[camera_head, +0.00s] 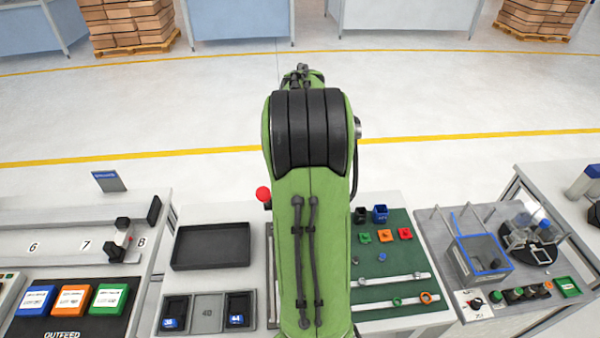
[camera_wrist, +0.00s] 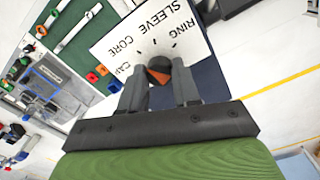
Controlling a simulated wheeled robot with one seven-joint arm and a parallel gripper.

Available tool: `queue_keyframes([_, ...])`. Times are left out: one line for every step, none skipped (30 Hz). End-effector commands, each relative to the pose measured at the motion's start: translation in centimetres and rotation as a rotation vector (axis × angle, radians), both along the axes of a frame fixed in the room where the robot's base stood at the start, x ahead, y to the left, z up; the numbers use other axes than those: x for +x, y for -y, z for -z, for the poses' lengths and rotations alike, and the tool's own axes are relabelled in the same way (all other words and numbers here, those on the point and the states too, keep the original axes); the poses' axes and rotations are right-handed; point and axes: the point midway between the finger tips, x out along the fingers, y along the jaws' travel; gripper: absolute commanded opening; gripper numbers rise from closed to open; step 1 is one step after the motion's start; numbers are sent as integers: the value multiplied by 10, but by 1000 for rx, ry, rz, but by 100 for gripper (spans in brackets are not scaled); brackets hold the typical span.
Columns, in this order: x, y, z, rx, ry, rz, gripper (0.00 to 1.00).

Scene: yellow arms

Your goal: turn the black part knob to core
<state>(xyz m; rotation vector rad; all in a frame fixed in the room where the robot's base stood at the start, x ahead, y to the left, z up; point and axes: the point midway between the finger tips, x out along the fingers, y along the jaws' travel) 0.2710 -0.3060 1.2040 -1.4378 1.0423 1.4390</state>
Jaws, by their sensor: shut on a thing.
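The black part knob (camera_wrist: 157,62) shows in the wrist view, with an orange patch on the side facing my gripper. It sits at the edge of a white panel (camera_wrist: 124,30) with tick marks and the words CAP, CORE, SLEEVE and RING. My gripper (camera_wrist: 160,82) is shut on the knob, one grey finger on each side. Which label the knob points to cannot be told. In the head view my green arm hides the gripper, the knob and the panel.
In the head view, a green mat (camera_head: 395,300) with small coloured parts lies right of my arm. A dark tray (camera_head: 212,246) lies left of it. A red button (camera_head: 263,193) stands close to the arm. A fixture (camera_head: 478,258) stands farther right.

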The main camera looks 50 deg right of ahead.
Motion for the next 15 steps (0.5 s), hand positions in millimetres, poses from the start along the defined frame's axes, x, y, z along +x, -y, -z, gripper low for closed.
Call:
queue_keyframes([0,0,-1,-2,2,-6,1])
queue_keyframes([0,0,-1,-2,2,-8,1])
queue_keyframes([1,0,-1,-2,2,-11,1])
queue_keyframes([1,0,-1,-2,2,-12,1])
queue_keyframes([1,0,-1,-3,2,-13,1])
queue_keyframes([1,0,-1,-3,2,-14,1])
queue_keyframes([1,0,-1,-3,2,-14,1])
queue_keyframes([1,0,-1,-3,2,-14,1])
queue_keyframes([1,0,-1,-3,2,-14,1])
queue_keyframes([0,0,-1,-3,2,-14,1])
queue_keyframes([1,0,-1,-3,2,-14,1])
queue_keyframes([0,0,-1,-3,2,-13,1])
queue_keyframes([0,0,-1,-3,2,-13,1])
queue_keyframes([0,0,-1,-3,2,-13,1])
queue_keyframes([0,0,-1,-3,2,-13,36])
